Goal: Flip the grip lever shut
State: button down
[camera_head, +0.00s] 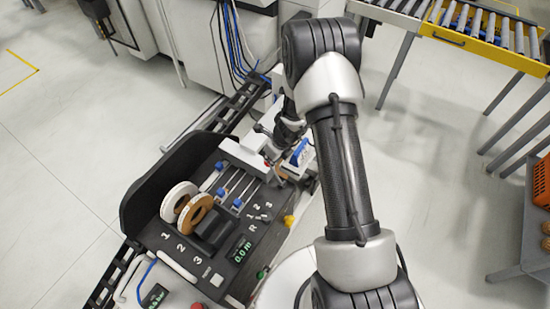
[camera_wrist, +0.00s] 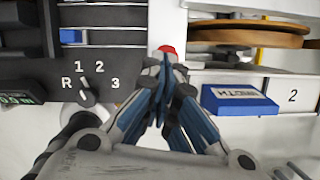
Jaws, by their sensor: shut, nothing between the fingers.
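A small part with a red top (camera_wrist: 166,48) shows in the wrist view just beyond my fingertips; it may be the grip lever, but I cannot tell for sure. My gripper (camera_wrist: 165,72) is shut and empty, its fingertips close together right below that red top in the picture. I cannot tell whether they touch it. In the head view my gripper (camera_head: 286,130) is over the upper part of the machine, partly hidden by my arm. The lower part of the red-topped piece is hidden behind my fingers.
A dial (camera_wrist: 86,97) marked R, 1, 2, 3 is on the left. A brown disc (camera_wrist: 250,33) is at upper right. Two rolls (camera_head: 179,201) stand on the machine. A roller conveyor (camera_head: 480,25) is at upper right.

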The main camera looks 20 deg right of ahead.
jog(key=shift+w+a+f, duration=0.15)
jog(key=shift+w+a, duration=0.15)
jog(key=shift+w, duration=0.1)
dwell(0.3)
